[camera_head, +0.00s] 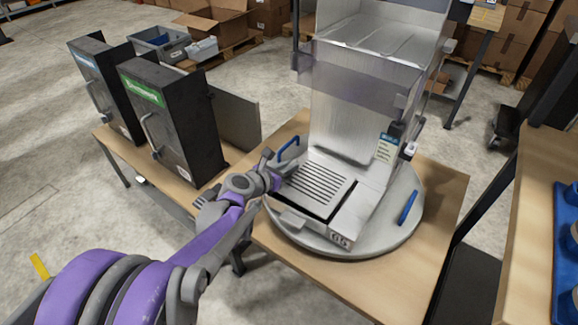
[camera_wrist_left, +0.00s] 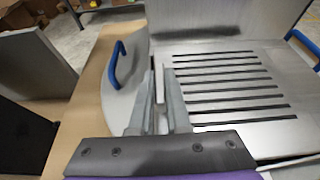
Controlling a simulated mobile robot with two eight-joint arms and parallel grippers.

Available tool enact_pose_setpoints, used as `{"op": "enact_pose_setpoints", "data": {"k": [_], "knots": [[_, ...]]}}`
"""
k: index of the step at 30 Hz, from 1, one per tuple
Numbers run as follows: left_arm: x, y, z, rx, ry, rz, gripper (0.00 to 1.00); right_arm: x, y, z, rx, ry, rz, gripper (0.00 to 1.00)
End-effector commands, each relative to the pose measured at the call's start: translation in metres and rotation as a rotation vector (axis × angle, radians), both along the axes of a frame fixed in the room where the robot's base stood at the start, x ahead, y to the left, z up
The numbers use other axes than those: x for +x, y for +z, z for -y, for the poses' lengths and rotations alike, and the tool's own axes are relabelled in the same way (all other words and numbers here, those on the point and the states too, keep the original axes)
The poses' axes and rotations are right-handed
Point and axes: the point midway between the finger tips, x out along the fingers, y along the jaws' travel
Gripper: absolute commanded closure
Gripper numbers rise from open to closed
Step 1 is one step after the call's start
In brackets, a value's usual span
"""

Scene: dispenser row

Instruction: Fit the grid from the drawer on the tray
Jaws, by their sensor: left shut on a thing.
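The slotted metal grid (camera_head: 318,187) lies over the tray (camera_head: 308,219) at the front of the steel dispenser. A dark gap shows along the grid's front side, and I cannot tell whether it sits flush. My left gripper (camera_head: 277,172) is at the grid's left edge, shut on it. In the left wrist view, the fingers (camera_wrist_left: 160,85) stand beside the slots of the grid (camera_wrist_left: 225,85), and the held edge is mostly hidden between them. My right gripper is in neither view.
The dispenser (camera_head: 355,105) stands on a round turntable (camera_head: 395,225) with blue handles (camera_head: 409,207). Black drawer units (camera_head: 170,115) with handles stand at the left. Another table with a blue mat (camera_head: 566,240) is at the right edge. Bare wood (camera_head: 440,190) lies right of the turntable.

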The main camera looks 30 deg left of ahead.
Motion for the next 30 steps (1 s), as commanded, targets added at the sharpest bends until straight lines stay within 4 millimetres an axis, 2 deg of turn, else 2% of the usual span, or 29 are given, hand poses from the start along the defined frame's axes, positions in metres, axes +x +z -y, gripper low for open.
{"op": "enact_pose_setpoints", "data": {"k": [26, 27, 30], "knots": [[0.0, -0.017, 0.0, -0.001, 0.0, 0.0, 1.0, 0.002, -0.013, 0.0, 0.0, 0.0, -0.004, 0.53], [0.0, -0.016, 0.0, -0.001, 0.0, 0.0, 0.82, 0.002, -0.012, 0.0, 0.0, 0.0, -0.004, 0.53], [0.0, -0.016, 0.0, -0.001, 0.0, 0.0, 0.64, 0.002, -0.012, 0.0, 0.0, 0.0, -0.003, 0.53]]}}
